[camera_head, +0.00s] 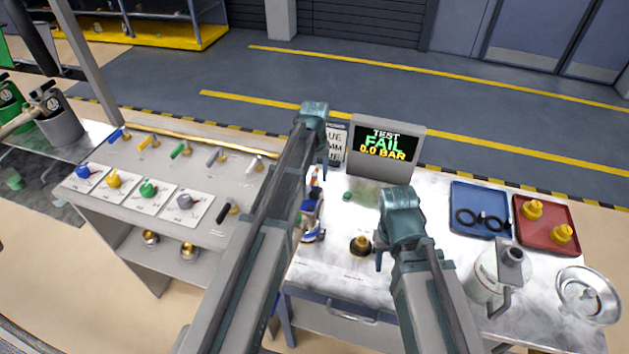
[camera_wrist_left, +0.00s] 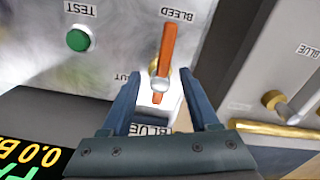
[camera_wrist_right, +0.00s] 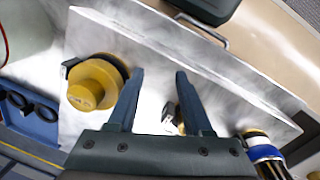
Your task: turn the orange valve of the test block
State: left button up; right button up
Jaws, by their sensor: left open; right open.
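The orange valve (camera_wrist_left: 167,50) is a straight lever under the label BLEED, on a pale panel in the left wrist view. It runs nearly upright in that picture, slightly tilted, with a metal hub near its lower part. Only a bit of orange (camera_head: 314,180) shows in the head view, beside my left arm. My left gripper (camera_wrist_left: 158,77) is open, with one finger on each side of the lever's lower part; I see gaps and cannot tell the depth. My right gripper (camera_wrist_right: 162,75) is open and empty above the bench, near a black and yellow cap (camera_head: 361,246).
A green TEST button (camera_wrist_left: 78,40) sits beside the lever. The screen (camera_head: 387,145) reads TEST FAIL 0.0 BAR. A blue tray (camera_head: 480,198) with black rings, a red tray (camera_head: 548,205) with yellow caps and a white canister (camera_head: 490,280) stand on the right.

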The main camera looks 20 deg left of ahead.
pick_arm(q)
grip_shut()
dwell(0.3)
jog(key=shift+n, duration=0.4)
jog(key=n, duration=1.3)
jog(key=shift+n, duration=1.8)
